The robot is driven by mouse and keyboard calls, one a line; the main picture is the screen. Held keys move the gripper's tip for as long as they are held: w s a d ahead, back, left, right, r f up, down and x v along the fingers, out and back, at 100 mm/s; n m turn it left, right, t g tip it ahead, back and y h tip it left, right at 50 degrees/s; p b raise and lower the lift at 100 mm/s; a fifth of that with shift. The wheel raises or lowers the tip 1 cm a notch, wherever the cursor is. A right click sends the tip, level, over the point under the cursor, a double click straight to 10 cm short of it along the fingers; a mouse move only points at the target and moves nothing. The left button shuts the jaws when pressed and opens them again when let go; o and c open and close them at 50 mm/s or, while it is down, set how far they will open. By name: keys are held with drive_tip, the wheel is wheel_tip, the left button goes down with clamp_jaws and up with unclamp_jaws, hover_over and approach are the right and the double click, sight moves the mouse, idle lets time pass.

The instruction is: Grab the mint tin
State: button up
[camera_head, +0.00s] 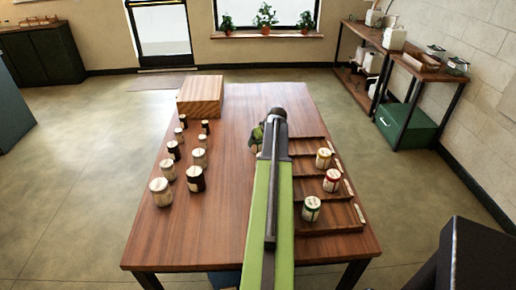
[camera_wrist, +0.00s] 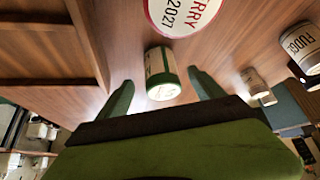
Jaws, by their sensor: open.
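My gripper (camera_wrist: 162,90) is open, with one green finger on each side of a white tin with a green rim (camera_wrist: 163,73). The tin lies between or just beyond the fingertips; I cannot tell how deep it is. Its label is not legible, so I cannot confirm that it is the mint tin. In the head view my own arm covers the middle of the table, and that tin is not visible beside it. Another green-rimmed tin (camera_head: 311,208) sits in the front part of the rack at the right.
The rack (camera_head: 335,219) also holds yellow-rimmed (camera_head: 324,158) and red-rimmed (camera_head: 332,180) tins. Several jars and a wooden box (camera_head: 201,95) stand left.

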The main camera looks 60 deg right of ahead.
sight(257, 144)
drive_tip(key=b+x, duration=0.3)
drive_tip(key=x, duration=0.2)
drive_tip(key=shift+w+d, duration=0.1)
drive_tip(key=shift+w, duration=0.15)
drive_tip(key=shift+r, duration=0.25)
drive_tip(key=c, duration=1.6)
drive_tip(key=shift+r, duration=0.15)
wheel_tip(257, 144, up, 4)
drive_tip(key=p, duration=0.4)
drive_tip(key=shift+r, duration=0.15)
drive_tip(key=s+d+r+p, duration=0.1)
drive_tip(key=s+r+p, duration=0.1)
drive_tip(key=s, duration=0.1)
drive_tip(key=s+r+p, duration=0.2)
drive_tip(key=s, duration=0.2)
drive_tip(key=s+d+r+p, duration=0.1)
drive_tip(key=s+r+p, duration=0.1)
drive_tip(key=s, duration=0.2)
drive_tip(key=shift+s+d+r+p, duration=0.2)
drive_tip(key=shift+d+p, duration=0.1)
drive_tip(key=shift+p, duration=0.1)
